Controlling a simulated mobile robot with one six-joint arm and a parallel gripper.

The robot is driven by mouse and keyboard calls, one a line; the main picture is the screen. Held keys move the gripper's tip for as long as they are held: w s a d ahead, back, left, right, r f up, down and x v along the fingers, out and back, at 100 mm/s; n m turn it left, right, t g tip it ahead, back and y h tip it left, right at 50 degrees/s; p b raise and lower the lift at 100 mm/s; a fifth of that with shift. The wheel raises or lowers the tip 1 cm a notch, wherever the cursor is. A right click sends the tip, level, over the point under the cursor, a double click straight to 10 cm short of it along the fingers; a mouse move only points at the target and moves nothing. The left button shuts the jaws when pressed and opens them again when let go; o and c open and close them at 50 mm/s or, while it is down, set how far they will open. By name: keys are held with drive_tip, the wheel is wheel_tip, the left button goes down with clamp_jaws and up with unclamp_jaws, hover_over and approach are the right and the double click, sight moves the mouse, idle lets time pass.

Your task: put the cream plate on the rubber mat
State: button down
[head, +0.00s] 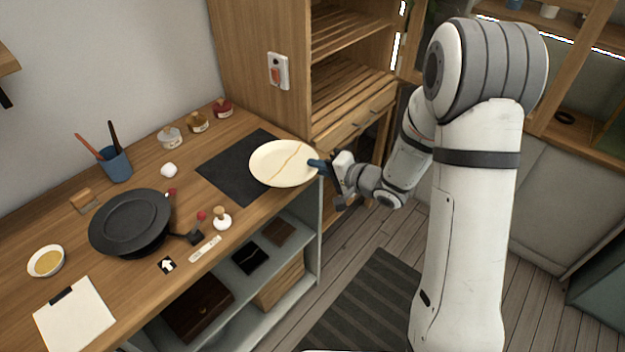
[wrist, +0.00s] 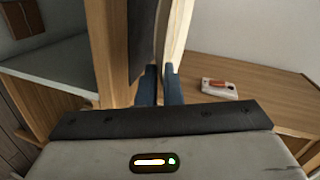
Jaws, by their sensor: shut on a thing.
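The cream plate (head: 280,164) has a gold seam across it and lies roughly level over the right part of the dark rubber mat (head: 226,168) in the head view. I cannot tell whether it touches the mat. My gripper (head: 316,164) is shut on the plate's right rim, with blue fingertips. In the wrist view the plate (wrist: 178,35) shows nearly edge-on between the fingers (wrist: 160,82). The plate hides part of the mat.
A white stamp-like piece (head: 222,220) is near the front edge. Small jars (head: 197,122) line the back. A wooden cabinet (head: 262,60) rises behind the mat.

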drive_tip(key=shift+d+f, duration=0.1)
drive_tip(key=shift+f, duration=2.55)
drive_tip(key=shift+f+b, duration=0.4)
drive_tip(key=shift+f, duration=0.05)
drive_tip(key=c, duration=1.6)
unclamp_jaws()
drive_tip(key=shift+r, duration=0.1)
